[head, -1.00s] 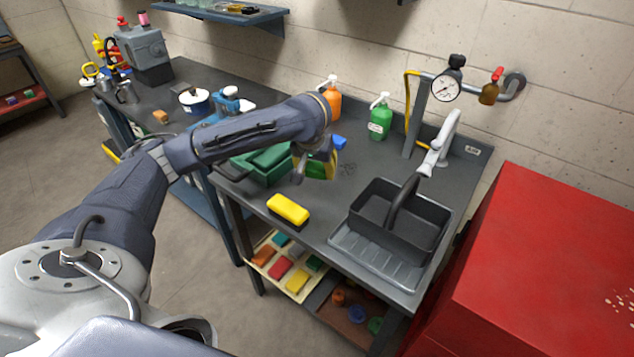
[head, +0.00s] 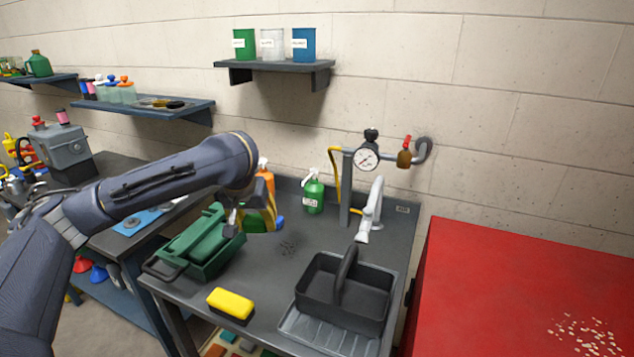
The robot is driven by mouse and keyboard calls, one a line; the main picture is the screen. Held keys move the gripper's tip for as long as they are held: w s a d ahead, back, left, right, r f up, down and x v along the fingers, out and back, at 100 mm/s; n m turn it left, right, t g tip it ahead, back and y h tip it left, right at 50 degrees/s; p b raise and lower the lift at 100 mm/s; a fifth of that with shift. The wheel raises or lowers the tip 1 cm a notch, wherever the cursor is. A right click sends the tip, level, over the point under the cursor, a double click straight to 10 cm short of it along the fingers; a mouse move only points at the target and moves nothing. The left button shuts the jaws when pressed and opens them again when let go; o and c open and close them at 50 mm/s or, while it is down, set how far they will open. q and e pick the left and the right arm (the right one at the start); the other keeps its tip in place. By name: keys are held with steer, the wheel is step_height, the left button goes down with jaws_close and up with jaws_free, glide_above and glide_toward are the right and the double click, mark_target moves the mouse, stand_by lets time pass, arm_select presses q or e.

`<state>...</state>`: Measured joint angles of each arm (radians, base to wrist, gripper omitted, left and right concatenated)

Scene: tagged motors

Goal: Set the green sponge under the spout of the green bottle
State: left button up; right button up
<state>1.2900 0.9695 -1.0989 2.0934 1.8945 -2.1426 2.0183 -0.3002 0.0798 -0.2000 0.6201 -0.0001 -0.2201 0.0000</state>
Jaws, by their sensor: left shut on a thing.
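The green bottle (head: 314,197) stands upright at the back of the bench, with a white pump head whose spout points left. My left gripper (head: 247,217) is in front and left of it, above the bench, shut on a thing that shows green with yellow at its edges. This looks like the green sponge (head: 258,221), but the gripper and wrist partly hide it. The held thing is apart from the bottle. The bench top under the spout looks bare. My right gripper is not in view.
An orange bottle (head: 265,178) stands behind my left wrist. A green toolbox (head: 200,247) lies left of the gripper. A yellow block with a black base (head: 231,304) is at the front edge. A black caddy (head: 345,292) and a grey tap (head: 371,212) are at right.

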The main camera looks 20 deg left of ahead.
arm_select(q)
steer(key=s+d+f+m+h, duration=0.1)
steer(key=d+f+m, duration=0.1)
steer(key=d+f, duration=0.3)
steer(key=s+d+f+m, duration=0.1)
steer(key=s+d+f, duration=0.1)
steer(key=d, duration=0.5)
steer(key=shift+s+d+r, duration=0.1)
steer(key=shift+s+r, duration=0.25)
steer(key=shift+s, duration=0.5)
steer(key=shift+s+d+r, duration=0.15)
steer(key=shift+s+r, duration=0.15)
steer(key=shift+s, duration=0.5)
steer(key=shift+s+d+r, duration=0.1)
steer(key=shift+s+r, duration=0.25)
steer(key=shift+s, duration=0.5)
